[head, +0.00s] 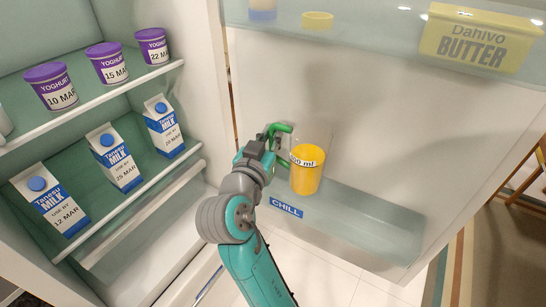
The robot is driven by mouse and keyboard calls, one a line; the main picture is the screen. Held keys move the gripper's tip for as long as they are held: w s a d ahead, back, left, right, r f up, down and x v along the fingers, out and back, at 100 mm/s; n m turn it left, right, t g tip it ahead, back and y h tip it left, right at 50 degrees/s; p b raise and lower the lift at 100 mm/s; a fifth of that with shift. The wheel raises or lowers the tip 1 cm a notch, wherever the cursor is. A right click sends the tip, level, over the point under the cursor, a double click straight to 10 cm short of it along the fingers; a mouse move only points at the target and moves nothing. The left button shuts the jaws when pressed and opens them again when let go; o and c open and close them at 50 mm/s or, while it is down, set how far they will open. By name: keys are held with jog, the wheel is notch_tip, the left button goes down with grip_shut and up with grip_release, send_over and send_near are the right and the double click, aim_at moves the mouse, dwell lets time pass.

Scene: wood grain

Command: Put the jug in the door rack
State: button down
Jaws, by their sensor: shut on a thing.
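My gripper (276,139) is shut on the green handle, at the jug's upper left. The door rack (370,210) is a pale see-through bin low on the open fridge door, with a blue "CHILL" label (286,207). The jug appears over or inside the left part of this rack. I cannot tell whether its base touches the rack floor.
The rack is empty to the jug's right. An upper door shelf (370,42) holds a yellow butter box (478,40) and small tubs. On the left, fridge shelves hold purple-lidded yoghurts (107,62) and milk cartons (115,158).

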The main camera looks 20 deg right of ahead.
notch_tip(320, 180, down, 2)
jog(key=shift+f, duration=0.1)
notch_tip(320, 180, down, 4)
jog(key=shift+d+f, duration=0.1)
jog(key=shift+w+d+f, duration=0.15)
jog(key=shift+w+f, duration=0.05)
jog(key=shift+f, duration=0.2)
jog(key=c, duration=1.2)
grip_release()
jog(key=shift+s, duration=0.15)
jog(key=v, duration=1.1)
jog(key=shift+s+a, duration=0.3)
